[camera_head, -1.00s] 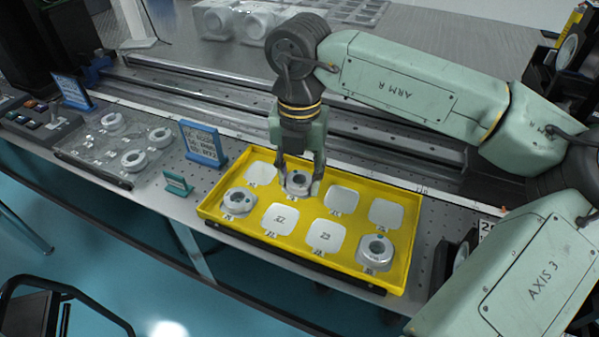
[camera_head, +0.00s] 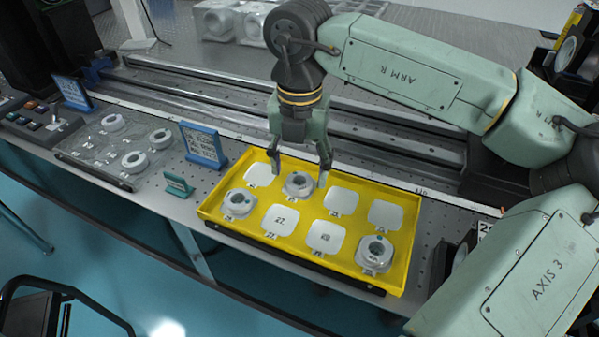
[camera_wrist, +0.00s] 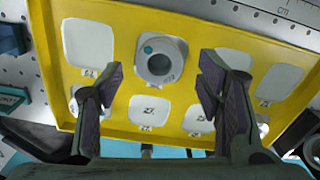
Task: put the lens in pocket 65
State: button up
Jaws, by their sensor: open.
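A grey ring-shaped lens (camera_head: 299,186) sits in the second pocket from the left of the back row of the yellow tray (camera_head: 213,202). It looks flat in the wrist view (camera_wrist: 160,42), with a teal dot on its rim. My gripper (camera_head: 300,174) is open and empty, its fingers apart on either side above this lens. I cannot read this pocket's number.
The other tray pockets are empty white pads (camera_head: 325,238). To the left, a clear plate (camera_head: 93,160) holds several more rings. A blue sign (camera_head: 203,146) and a small green sign (camera_head: 178,185) stand between. Metal rails (camera_head: 220,95) run behind the tray.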

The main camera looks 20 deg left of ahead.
aim_at(298, 180)
notch_tip(298, 180, up, 10)
dwell(0.3)
jog(key=shift+a+f, duration=0.1)
